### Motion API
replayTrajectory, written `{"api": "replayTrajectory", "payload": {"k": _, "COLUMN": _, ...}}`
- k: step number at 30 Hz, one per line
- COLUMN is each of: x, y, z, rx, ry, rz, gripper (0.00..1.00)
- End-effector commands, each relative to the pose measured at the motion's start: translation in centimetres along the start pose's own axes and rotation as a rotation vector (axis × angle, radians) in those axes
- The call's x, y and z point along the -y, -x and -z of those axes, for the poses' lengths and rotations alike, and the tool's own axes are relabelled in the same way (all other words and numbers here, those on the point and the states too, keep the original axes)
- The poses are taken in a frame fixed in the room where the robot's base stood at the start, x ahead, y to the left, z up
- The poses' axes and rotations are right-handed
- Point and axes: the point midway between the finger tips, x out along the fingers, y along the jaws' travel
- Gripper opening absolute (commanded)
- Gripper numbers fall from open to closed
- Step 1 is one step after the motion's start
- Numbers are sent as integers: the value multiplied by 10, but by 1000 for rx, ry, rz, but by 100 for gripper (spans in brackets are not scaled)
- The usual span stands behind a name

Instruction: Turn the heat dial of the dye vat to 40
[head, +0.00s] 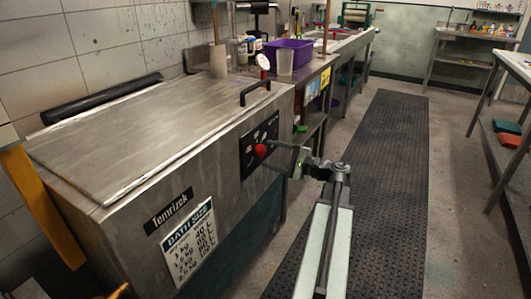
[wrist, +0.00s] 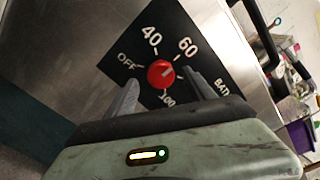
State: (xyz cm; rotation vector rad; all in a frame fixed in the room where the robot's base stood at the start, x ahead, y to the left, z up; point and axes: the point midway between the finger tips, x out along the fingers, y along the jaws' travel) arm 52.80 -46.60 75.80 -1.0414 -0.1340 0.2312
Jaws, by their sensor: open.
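The dye vat (head: 110,140) is a large steel box with a flat lid at the left of the head view. Its heat dial is a red knob (head: 260,150) on a black plate on the front. In the wrist view the red knob (wrist: 159,76) shows with OFF, 40, 60 and 100 around it. A small pale mark on the knob faces right, between the 60 and 100 labels. My gripper (head: 280,156) is open at the dial. In the wrist view its fingers (wrist: 162,84) stand on either side of the knob, with gaps visible.
A bench with a purple tub (head: 288,56) stands beyond the vat. A dark floor mat (head: 375,170) runs clear along the aisle. A table (head: 515,66) is at the right.

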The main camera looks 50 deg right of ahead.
Motion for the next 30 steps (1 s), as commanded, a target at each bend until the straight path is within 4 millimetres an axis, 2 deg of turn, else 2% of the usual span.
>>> {"api": "replayTrajectory", "payload": {"k": 1, "x": 0, "y": -9, "z": 1, "rx": 0, "ry": 0, "rz": 0, "gripper": 63}}
{"api": "replayTrajectory", "payload": {"k": 6, "x": 2, "y": -25, "z": 3, "rx": -5, "ry": 0, "rz": 3, "gripper": 63}}
{"api": "replayTrajectory", "payload": {"k": 14, "x": 2, "y": -27, "z": 3, "rx": -7, "ry": 0, "rz": 4, "gripper": 63}}
{"api": "replayTrajectory", "payload": {"k": 15, "x": 2, "y": -27, "z": 3, "rx": -7, "ry": 0, "rz": 4, "gripper": 60}}
{"api": "replayTrajectory", "payload": {"k": 21, "x": 2, "y": -26, "z": 3, "rx": -7, "ry": 0, "rz": 4, "gripper": 5}}
{"api": "replayTrajectory", "payload": {"k": 22, "x": 2, "y": -26, "z": 3, "rx": -7, "ry": 0, "rz": 4, "gripper": 1}}
{"api": "replayTrajectory", "payload": {"k": 30, "x": 2, "y": -24, "z": 4, "rx": -10, "ry": 31, "rz": 4, "gripper": 1}}
